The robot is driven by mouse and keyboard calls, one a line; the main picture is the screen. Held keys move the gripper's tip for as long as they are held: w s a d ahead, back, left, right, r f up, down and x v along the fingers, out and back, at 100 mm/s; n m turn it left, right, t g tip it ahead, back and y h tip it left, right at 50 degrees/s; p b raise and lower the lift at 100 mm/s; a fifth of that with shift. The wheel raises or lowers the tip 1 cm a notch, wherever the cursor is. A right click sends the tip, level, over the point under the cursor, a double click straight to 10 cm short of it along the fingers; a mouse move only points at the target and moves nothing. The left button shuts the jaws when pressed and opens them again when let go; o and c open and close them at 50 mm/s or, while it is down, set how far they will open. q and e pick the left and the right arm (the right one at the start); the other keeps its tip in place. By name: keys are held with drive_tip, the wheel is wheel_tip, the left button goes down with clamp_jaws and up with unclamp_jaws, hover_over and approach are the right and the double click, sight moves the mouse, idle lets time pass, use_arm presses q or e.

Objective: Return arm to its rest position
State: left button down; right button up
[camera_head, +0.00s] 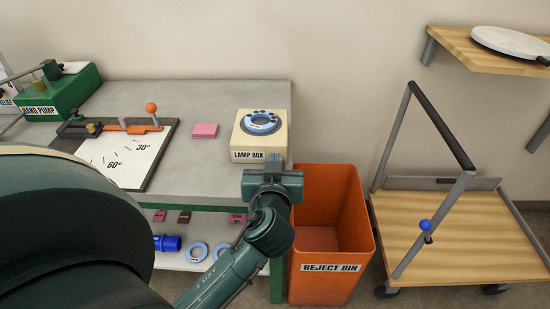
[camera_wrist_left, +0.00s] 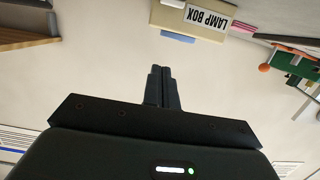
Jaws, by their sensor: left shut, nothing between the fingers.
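My left arm reaches in from the lower left, and its gripper (camera_head: 272,163) is in front of the lamp box (camera_head: 260,155), near the right end of the bench. In the left wrist view the gripper's two fingers (camera_wrist_left: 162,70) are together with nothing between them. The lamp box, labelled and cream-coloured, also shows upside down in the wrist view (camera_wrist_left: 208,18). My right gripper is in neither view.
The orange reject bin (camera_head: 330,267) stands right of the bench (camera_head: 200,95), close to my gripper. A wooden cart (camera_head: 470,235) with a slanted handle is further right. A pink block (camera_head: 205,131), an angle board (camera_head: 125,155) and the green hand pump (camera_head: 60,92) are on the bench.

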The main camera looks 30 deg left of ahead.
use_arm(q)
drive_tip(key=shift+s+d+r, duration=0.3)
drive_tip(key=shift+s, duration=0.25)
drive_tip(key=shift+f, duration=0.1)
drive_tip(key=s+d+f+m+g+h, duration=0.1)
drive_tip(key=s+d+f+m+h, duration=0.3)
drive_tip(key=f, duration=0.6)
drive_tip(key=s+d+f+m+g+h, duration=0.2)
drive_tip(key=s+d+f+m+h, duration=0.3)
drive_tip(key=f, duration=0.6)
drive_tip(key=s+d+h, duration=0.2)
drive_tip(key=s, duration=0.1)
drive_tip(key=shift+s+d+f, duration=0.2)
drive_tip(key=shift+d, duration=0.2)
